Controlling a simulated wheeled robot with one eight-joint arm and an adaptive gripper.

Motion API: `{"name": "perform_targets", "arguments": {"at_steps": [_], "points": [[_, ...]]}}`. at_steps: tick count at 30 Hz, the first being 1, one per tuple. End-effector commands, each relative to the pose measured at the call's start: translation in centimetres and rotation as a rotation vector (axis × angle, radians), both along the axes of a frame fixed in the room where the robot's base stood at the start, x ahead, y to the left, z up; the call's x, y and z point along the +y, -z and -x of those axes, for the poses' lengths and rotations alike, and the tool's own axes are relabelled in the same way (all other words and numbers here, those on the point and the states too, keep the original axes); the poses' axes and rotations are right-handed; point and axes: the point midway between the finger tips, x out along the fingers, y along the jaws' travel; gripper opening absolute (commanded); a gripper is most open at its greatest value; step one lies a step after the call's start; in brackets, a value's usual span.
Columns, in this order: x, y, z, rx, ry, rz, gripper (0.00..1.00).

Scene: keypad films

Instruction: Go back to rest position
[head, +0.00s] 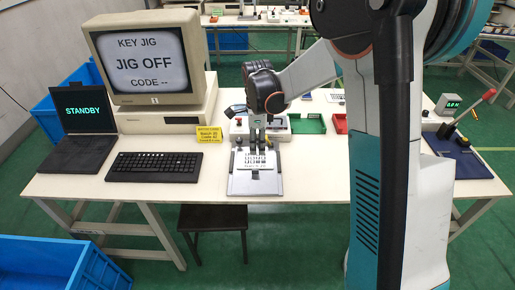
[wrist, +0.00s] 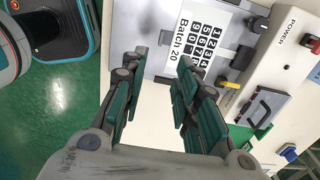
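My gripper (head: 257,150) hangs over the grey jig plate (head: 240,186) at the middle of the bench. In the wrist view its two teal-padded fingers (wrist: 161,63) stand apart with nothing between them. A white keypad film (head: 256,162) printed with digits lies on the jig plate under my gripper. In the wrist view the film (wrist: 199,42) reads "Batch 20" and lies beyond the fingertips. I cannot tell the exact gap between fingertips and film.
A monitor (head: 141,64) reads "JIG OFF, CODE --". A laptop (head: 83,130), keyboard (head: 155,167) and yellow note (head: 208,134) are left of the jig. A control box (head: 277,124) and green tray (head: 309,123) are behind it. A stool (head: 212,217) stands at the bench front.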

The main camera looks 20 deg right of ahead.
Motion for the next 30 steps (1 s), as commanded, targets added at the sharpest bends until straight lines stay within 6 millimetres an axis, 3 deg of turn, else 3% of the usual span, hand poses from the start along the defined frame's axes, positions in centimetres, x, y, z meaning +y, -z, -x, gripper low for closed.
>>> {"name": "perform_targets", "arguments": {"at_steps": [16,20,30], "points": [[0.0,-0.6,0.4,-0.008,-0.024,0.001,0.28],[0.1,-2.7,1.6,-0.043,-0.129,0.004,0.28],[0.3,-9.9,7.9,-0.193,-0.606,0.065,0.28]]}}
